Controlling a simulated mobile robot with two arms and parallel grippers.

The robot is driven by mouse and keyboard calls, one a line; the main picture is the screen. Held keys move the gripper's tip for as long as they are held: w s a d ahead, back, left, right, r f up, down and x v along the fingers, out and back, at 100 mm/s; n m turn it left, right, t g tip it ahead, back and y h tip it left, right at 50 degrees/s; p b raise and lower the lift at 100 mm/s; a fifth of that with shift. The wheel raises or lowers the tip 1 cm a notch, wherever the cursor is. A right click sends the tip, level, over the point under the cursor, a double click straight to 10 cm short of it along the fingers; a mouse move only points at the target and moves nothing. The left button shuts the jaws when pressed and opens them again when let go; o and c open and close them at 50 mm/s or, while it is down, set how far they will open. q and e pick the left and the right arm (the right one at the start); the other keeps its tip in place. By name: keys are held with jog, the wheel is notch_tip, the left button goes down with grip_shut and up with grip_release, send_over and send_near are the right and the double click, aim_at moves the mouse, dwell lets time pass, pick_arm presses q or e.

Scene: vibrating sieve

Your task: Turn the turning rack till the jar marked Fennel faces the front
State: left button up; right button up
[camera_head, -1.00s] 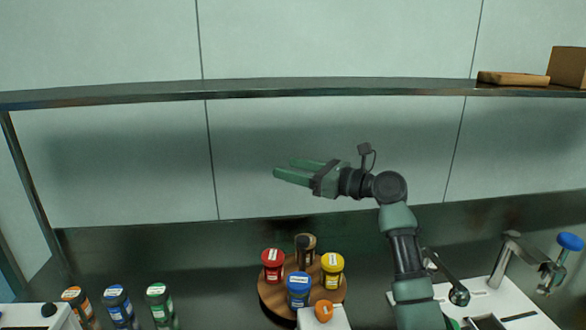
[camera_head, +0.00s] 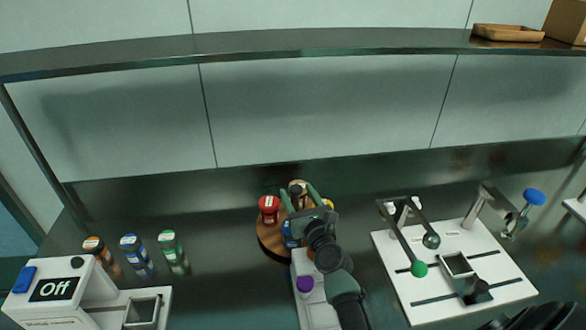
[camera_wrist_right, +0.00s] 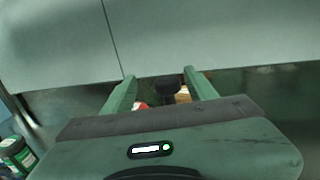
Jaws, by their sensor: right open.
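The wooden turning rack (camera_head: 267,240) stands near the back of the bench and carries a red jar (camera_head: 268,209), a dark jar (camera_head: 297,187), a yellow jar (camera_head: 328,204) and a blue jar (camera_head: 288,237). Their labels are too small to read, so I cannot tell which is Fennel. My right gripper (camera_head: 301,190) is open over the rack, its arm hiding much of the blue and yellow jars. In the right wrist view, a bit of the red jar (camera_wrist_right: 140,106) and a dark knob-like shape (camera_wrist_right: 167,86) show between the open fingers. My left gripper is out of view.
Orange, blue and green-labelled jars (camera_head: 136,255) stand at the left, behind a white device marked Off (camera_head: 55,290). A white board with levers (camera_head: 400,270) lies to the right. A white block with a purple knob (camera_head: 304,284) sits before the rack. A shelf (camera_head: 330,42) runs above.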

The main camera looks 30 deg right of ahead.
jog(key=w+d+f+h, duration=0.1)
jog(key=w+d, duration=0.1)
jog(key=w, duration=0.4)
jog(key=shift+w, duration=0.35)
grip_shut()
jog(key=shift+a+f, duration=0.1)
dwell(1.2)
